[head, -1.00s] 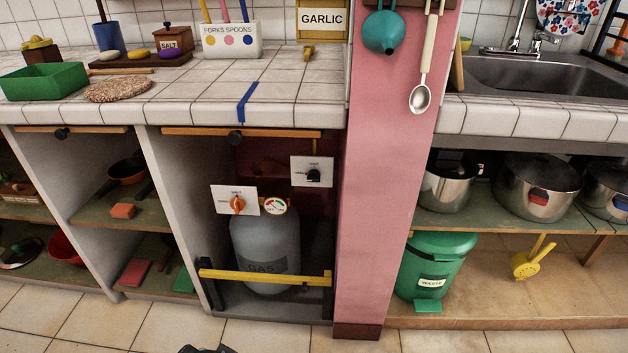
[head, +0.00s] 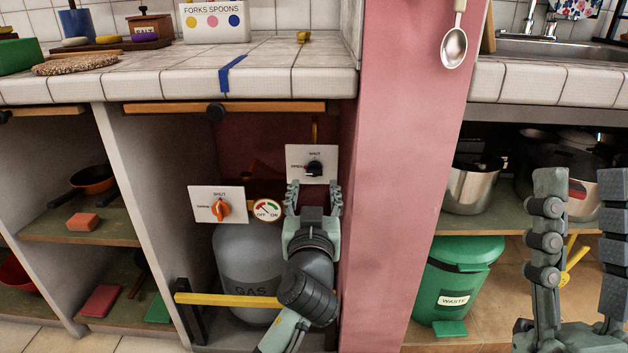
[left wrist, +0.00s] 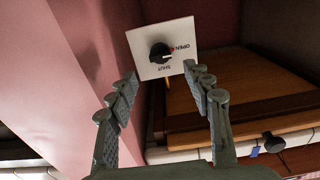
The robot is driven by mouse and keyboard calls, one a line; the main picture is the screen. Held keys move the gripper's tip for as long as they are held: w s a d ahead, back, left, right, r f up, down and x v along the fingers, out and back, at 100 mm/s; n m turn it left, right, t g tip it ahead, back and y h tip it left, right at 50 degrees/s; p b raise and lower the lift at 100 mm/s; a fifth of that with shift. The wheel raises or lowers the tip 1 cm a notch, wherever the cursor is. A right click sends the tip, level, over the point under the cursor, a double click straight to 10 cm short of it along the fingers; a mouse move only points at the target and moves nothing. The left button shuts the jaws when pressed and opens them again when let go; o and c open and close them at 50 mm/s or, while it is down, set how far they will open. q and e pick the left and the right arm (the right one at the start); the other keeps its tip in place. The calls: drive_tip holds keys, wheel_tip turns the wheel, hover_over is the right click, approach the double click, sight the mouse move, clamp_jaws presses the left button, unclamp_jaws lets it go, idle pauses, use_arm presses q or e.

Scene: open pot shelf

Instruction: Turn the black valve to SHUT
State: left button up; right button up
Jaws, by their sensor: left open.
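The black valve (head: 314,168) is a small dark knob on a white plate (head: 298,152) marked OPEN and SHUT, at the back of the open cupboard. It also shows in the left wrist view (left wrist: 160,53), where the plate appears turned over. I cannot clearly read which mark the knob points to. My left gripper (head: 314,190) is open and empty, just below and in front of the plate. In the left wrist view its fingers (left wrist: 159,74) point at the plate, with the knob between their lines and beyond the tips. My right gripper (head: 582,178) is open and empty at the right.
An orange valve (head: 221,209) on another white plate and a gauge (head: 266,210) sit left of the black valve, above a grey gas bottle (head: 240,255). A yellow bar (head: 225,299) crosses the front. A pink pillar (head: 405,150) stands close on the right.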

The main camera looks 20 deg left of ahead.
sight(314, 173)
use_arm(q)
drive_tip(key=x, duration=0.6)
drive_tip(key=shift+w+a+f, duration=0.1)
drive_tip(key=shift+w+a, duration=0.05)
drive_tip(key=shift+w, duration=0.15)
clamp_jaws()
